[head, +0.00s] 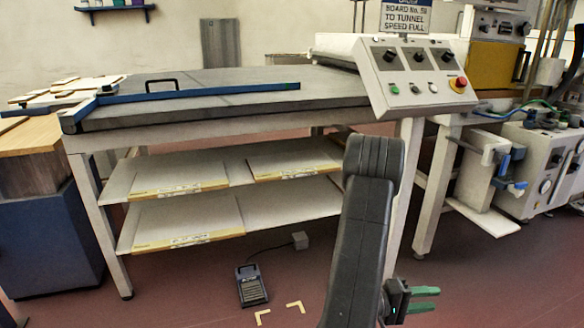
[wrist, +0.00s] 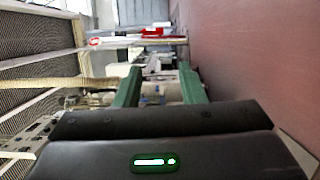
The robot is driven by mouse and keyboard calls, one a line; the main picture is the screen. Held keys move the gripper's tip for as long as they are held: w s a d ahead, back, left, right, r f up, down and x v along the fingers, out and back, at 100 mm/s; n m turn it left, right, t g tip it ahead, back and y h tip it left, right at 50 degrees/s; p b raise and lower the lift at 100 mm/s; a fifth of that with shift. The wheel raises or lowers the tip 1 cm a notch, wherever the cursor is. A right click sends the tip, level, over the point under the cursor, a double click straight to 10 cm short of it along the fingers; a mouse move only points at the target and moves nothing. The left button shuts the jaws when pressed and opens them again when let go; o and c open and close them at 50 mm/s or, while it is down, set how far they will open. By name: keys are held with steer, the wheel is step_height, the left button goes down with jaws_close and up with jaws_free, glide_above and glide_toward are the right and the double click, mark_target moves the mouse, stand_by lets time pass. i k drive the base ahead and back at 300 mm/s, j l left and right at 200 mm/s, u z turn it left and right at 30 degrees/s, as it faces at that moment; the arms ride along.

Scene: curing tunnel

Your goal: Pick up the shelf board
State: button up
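Several flat pale boards with tan front edges lie on the two white shelves under the grey-topped table. One is at the upper left (head: 180,178), one at the upper right (head: 292,165) and one on the lower shelf (head: 187,221). I cannot tell which one is the shelf board. My gripper (head: 437,299) is low at the right, in front of the table's right leg and apart from the boards. Its green fingers are apart with nothing between them; they also show spread in the wrist view (wrist: 160,84). No board is clearly identifiable in the wrist view.
The grey tabletop (head: 215,90) carries a blue bar with a black handle. A sloped control panel (head: 415,75) stands at its right end. A foot pedal (head: 251,286) and L-shaped marks sit on the red floor. A blue cabinet (head: 45,245) is at the left.

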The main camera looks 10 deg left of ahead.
mark_target(265, 169)
steer(key=i+u, duration=0.15)
steer(key=u, duration=0.35)
steer(key=i+l+u, duration=0.1)
steer(key=u, duration=0.35)
steer(key=i+l+u, duration=0.1)
steer(key=u, duration=0.4)
steer(key=i+l+u, duration=0.1)
steer(key=l, duration=0.25)
steer(key=i+l+u, duration=0.1)
steer(key=l, duration=0.25)
steer(key=i+l+u, duration=0.1)
steer(key=l, duration=0.3)
steer(key=i+l+u, duration=0.15)
steer(key=l, duration=0.2)
steer(key=i+l+u, duration=0.1)
steer(key=l, duration=0.3)
